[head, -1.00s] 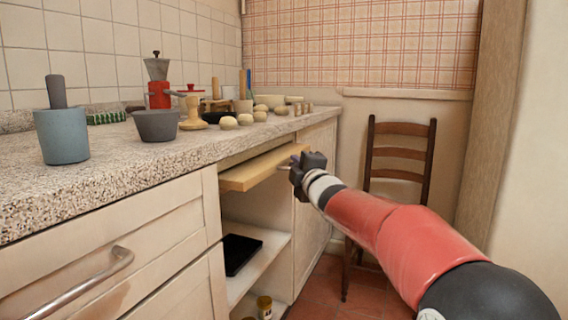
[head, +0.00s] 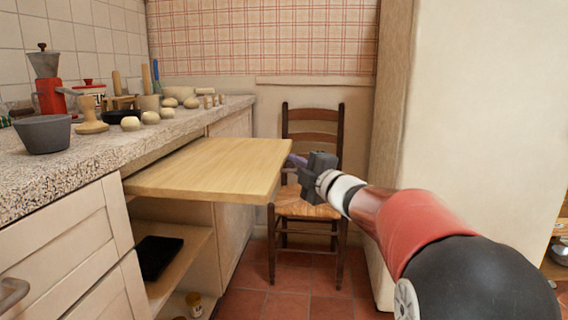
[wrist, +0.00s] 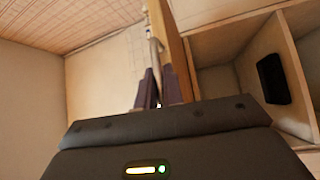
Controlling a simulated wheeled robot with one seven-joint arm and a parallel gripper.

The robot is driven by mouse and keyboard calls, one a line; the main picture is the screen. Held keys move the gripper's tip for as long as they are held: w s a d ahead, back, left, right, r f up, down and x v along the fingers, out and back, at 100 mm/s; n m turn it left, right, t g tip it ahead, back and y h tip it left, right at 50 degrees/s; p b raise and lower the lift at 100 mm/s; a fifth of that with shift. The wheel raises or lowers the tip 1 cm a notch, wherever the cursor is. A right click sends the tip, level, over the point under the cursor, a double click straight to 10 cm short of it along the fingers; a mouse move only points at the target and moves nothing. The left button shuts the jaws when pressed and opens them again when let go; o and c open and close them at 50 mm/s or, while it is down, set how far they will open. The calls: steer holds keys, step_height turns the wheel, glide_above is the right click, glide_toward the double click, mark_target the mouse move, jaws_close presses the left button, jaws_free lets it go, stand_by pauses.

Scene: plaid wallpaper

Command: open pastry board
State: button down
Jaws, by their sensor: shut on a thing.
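The pastry board (head: 212,168) is a flat light-wood slab sticking well out from under the counter in the head view. In the wrist view its edge (wrist: 176,50) runs up and away from my fingers. My gripper (head: 298,161) is at the board's front edge and shut on its handle, which is mostly hidden by the fingers. In the wrist view the purple-grey fingertips (wrist: 158,88) are close together beside the board's edge.
An open compartment with a black item (head: 158,256) lies under the board. A wooden chair (head: 308,205) stands behind my gripper. Red tiled floor (head: 270,303) is clear in front.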

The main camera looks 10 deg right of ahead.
steer(key=shift+f, duration=0.1)
steer(key=c, duration=1.8)
jaws_free()
steer(key=r+v, duration=0.1)
steer(key=v, duration=0.6)
steer(key=shift+s+d+f, duration=0.2)
steer(key=shift+s+f, duration=0.2)
steer(key=shift+f, duration=0.05)
